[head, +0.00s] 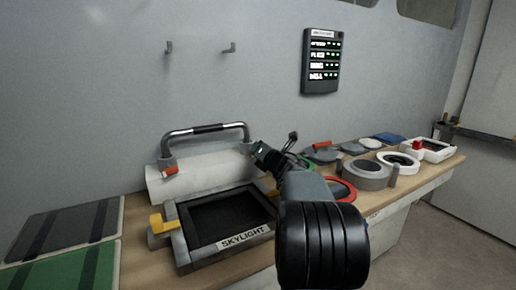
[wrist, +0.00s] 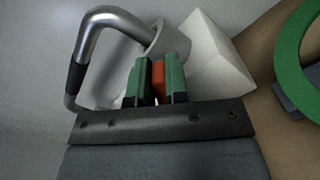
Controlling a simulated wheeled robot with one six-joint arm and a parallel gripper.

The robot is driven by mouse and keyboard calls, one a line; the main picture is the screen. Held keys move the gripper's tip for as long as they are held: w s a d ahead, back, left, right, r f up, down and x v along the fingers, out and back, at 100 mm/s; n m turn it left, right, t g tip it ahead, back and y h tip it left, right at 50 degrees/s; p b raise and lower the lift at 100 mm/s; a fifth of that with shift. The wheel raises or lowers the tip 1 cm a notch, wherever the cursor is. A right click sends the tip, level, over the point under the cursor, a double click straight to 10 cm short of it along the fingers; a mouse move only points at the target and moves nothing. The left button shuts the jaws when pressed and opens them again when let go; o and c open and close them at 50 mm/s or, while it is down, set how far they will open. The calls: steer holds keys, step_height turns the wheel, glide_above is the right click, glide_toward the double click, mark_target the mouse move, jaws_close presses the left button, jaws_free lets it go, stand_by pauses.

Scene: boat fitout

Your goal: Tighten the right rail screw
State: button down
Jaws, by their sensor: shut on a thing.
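The rail (head: 208,129) is a bent metal tube with a dark middle grip, standing on a white rounded block (head: 200,180) against the wall. It also shows in the wrist view (wrist: 108,30), ending in a grey round foot (wrist: 168,38). My gripper (head: 257,147) is at the rail's right foot. In the wrist view its green fingers are shut on a red screw piece, the right rail screw (wrist: 158,76), beside that foot. The screw's lower part is hidden by the fingers. A similar red left screw (head: 171,170) shows by the left foot.
The skylight frame (head: 180,243) with a yellow latch lies in front of the block. Green and grey panels (head: 60,270) lie at left. Round hatches and rings (head: 366,172) crowd the bench at right. A lit status panel (head: 321,61) and two hooks are on the wall.

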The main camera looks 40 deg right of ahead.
steer(key=m, duration=0.2)
steer(key=m+p, duration=0.1)
steer(key=m, duration=0.1)
steer(key=shift+d+f, duration=0.15)
steer(key=shift+f, duration=0.05)
steer(key=shift+d+f+m+p, duration=0.15)
steer(key=shift+m+p, duration=0.3)
steer(key=shift+m, duration=0.55)
steer(key=shift+a+f+m+p, duration=0.15)
steer(key=shift+m+p, duration=0.3)
steer(key=shift+m, duration=0.55)
steer(key=shift+d, duration=0.1)
steer(key=c, duration=1.2)
jaws_free()
steer(key=shift+o, duration=0.4)
steer(key=shift+f, duration=0.15)
